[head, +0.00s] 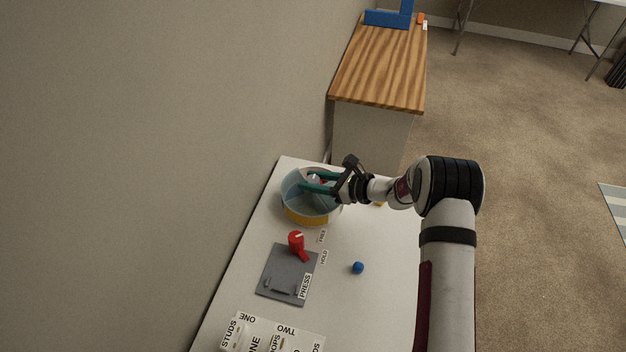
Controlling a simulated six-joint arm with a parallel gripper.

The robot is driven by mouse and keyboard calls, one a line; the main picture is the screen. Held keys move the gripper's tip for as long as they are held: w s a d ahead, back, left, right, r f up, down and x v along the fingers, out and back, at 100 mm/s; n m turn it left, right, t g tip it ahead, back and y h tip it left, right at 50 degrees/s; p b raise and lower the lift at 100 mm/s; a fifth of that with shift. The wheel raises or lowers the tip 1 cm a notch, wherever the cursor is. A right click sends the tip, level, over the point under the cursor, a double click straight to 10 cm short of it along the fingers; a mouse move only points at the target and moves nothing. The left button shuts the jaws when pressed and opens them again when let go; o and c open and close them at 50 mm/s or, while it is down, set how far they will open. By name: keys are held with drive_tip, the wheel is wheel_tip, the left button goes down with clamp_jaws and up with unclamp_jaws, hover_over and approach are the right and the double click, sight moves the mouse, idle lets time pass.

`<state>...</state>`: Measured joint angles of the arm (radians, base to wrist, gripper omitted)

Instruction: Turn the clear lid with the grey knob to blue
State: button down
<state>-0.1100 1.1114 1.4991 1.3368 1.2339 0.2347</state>
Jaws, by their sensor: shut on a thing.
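The clear lid (297,190) sits at the top of a round tub at the far end of the white table. The tub's side shows a yellow band (303,217) at the front and pale blue at the left. My gripper (308,181) reaches in from the right, its green fingers over the middle of the lid. The fingers are shut on what seems to be the grey knob, which is mostly hidden between them. I cannot tell which colour the lid points to.
On the white table (375,300) are a grey board (287,275) with a red lever (297,243), a blue ball (358,267) and a labelled white board (262,340) in front. A wooden-topped cabinet (380,65) stands behind. The wall runs close along the left.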

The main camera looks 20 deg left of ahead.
drive_tip(key=shift+n+g, duration=0.3)
drive_tip(key=shift+g, duration=0.1)
drive_tip(key=shift+n+g, duration=2.4)
drive_tip(key=shift+g, duration=0.5)
drive_tip(key=shift+n, duration=0.3)
drive_tip(key=shift+c, duration=2.3)
unclamp_jaws()
drive_tip(key=shift+g, duration=0.3)
drive_tip(key=v, duration=0.7)
drive_tip(key=shift+d+r, duration=0.15)
drive_tip(key=shift+d, duration=0.1)
